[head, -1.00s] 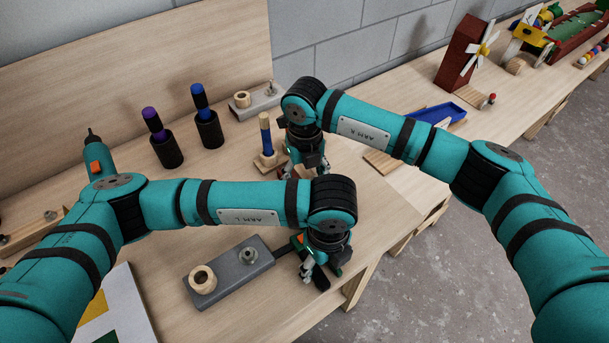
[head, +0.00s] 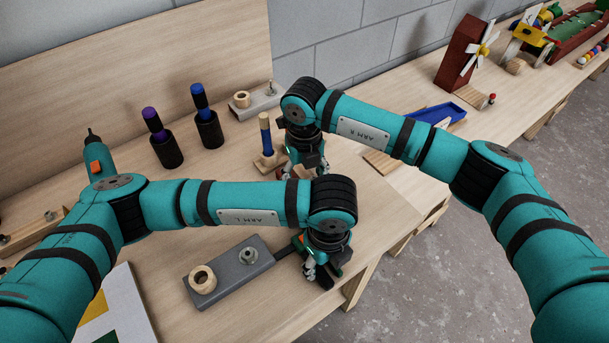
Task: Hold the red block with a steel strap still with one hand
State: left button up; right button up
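My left gripper (head: 316,272) points down at the bench's front edge, beside the right end of a dark bar (head: 262,260) that runs from a grey block (head: 222,284). A pale wooden ring and a steel knob sit on the grey block. The gripper's own body hides what is between its fingers.
Two dark holders with purple-topped (head: 154,125) and blue-topped (head: 203,110) handles stand at the back. An orange-and-teal driver (head: 97,158) stands left. A blue tray (head: 438,115) and a dark red windmill (head: 461,52) are right. Bench wood between the arms is mostly clear.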

pick_arm(q)
jog(key=shift+w, duration=0.2)
grip_shut()
pick_arm(e)
jog(key=shift+s+a, duration=0.1)
pick_arm(q)
jog(key=o, duration=1)
grip_release()
jog(key=shift+d, duration=0.1)
pick_arm(e)
jog(key=shift+f, duration=0.1)
pick_arm(q)
jog(key=shift+w+d, duration=0.1)
jog(key=shift+d, duration=0.1)
jog(key=shift+d, duration=0.15)
jog(key=shift+a, duration=0.25)
notch_tip(320, 180, up, 7)
jog(key=shift+r, duration=0.1)
